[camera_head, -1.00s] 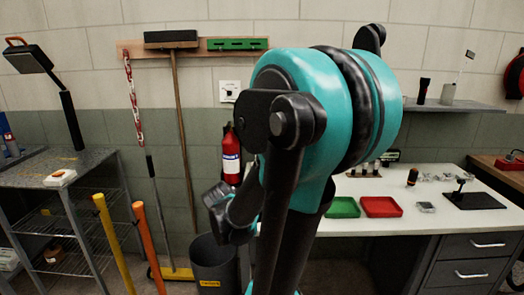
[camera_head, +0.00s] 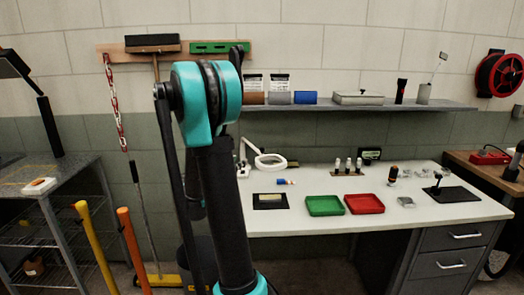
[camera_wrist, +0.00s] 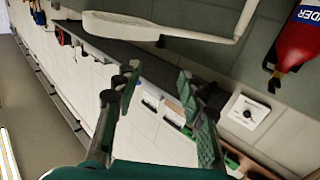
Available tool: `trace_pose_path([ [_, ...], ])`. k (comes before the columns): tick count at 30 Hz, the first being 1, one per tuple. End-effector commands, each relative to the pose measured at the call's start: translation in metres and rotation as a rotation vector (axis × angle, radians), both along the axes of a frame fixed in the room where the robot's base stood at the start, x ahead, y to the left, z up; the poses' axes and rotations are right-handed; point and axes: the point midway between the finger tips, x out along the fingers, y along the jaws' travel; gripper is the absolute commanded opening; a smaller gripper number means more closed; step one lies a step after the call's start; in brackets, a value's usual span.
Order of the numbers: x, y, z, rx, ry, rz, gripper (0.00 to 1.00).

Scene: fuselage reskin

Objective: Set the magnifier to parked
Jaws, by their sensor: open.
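The magnifier (camera_head: 270,162) has a pale ring head on a white jointed arm. It stands at the back left of the white workbench (camera_head: 420,215), just right of my arm in the head view. In the wrist view, a long white piece with a bent arm, apparently the magnifier (camera_wrist: 160,27), crosses the top, beyond my fingers and apart from them. My gripper (camera_wrist: 158,82) is open, with nothing between its fingers. The head view does not show my gripper clearly; my arm stands in front of that area.
A green tray (camera_head: 324,206), a red tray (camera_head: 365,204) and small parts lie on the bench. A shelf (camera_head: 350,107) with several items runs above it. A fire extinguisher (camera_wrist: 300,38) is at the right in the wrist view. A metal rack (camera_head: 45,210) stands left.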

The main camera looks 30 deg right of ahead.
Motion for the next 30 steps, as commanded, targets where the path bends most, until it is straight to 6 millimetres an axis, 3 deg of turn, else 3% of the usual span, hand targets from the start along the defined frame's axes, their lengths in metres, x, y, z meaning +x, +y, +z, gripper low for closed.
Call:
trace_pose_path([
  [5, 0.006, -0.02, 0.0, 0.0, 0.0, -0.003, 0.41],
  [24, 0.045, -0.136, 0.0, 0.002, 0.002, -0.003, 0.41],
  [30, 0.053, -0.156, 0.0, 0.002, 0.002, -0.001, 0.41],
])
